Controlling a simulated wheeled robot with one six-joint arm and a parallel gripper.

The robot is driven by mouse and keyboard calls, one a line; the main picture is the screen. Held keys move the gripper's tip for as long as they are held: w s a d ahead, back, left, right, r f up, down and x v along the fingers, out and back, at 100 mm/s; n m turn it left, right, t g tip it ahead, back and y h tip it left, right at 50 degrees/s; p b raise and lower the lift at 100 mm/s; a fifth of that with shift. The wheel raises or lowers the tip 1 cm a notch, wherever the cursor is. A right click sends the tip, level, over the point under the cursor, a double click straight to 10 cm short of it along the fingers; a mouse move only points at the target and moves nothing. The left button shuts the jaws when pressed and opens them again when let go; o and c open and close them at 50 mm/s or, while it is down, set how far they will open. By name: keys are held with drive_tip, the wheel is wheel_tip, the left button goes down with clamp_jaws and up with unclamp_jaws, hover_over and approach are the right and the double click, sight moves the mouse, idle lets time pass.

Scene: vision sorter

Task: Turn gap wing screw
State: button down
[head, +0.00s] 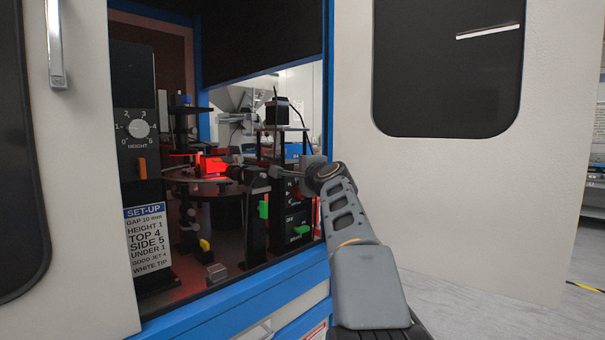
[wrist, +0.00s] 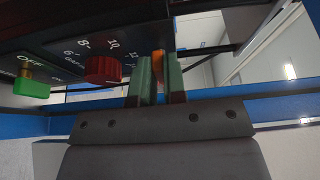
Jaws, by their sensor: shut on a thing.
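An orange wing screw (wrist: 158,66) stands upright between the two green fingers of my gripper (wrist: 160,70) in the wrist view. The fingers are shut on it, one on each side, and hide part of it. A dark panel (wrist: 70,55) with white scale numbers and gap lettering lies to the left of the fingers. A red knob (wrist: 103,70) sits on that panel, beside the left finger and apart from it. In the head view my arm reaches through the cabinet opening, and the fingertips are too small to make out.
A green knob (wrist: 31,87) marked OFF is at the far left of the wrist view. The set-up card (head: 146,240) reads gap 10 mm. A height dial (head: 138,128) stands above it. A red-lit round table (head: 200,187) is inside. The blue frame (head: 240,298) edges the opening.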

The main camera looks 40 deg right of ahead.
drive_tip(key=c, duration=1.2)
unclamp_jaws()
drive_tip(key=b+v, duration=0.2)
drive_tip(key=v, duration=1.1)
drive_tip(key=shift+s+a, duration=0.15)
drive_tip(key=shift+s, duration=0.25)
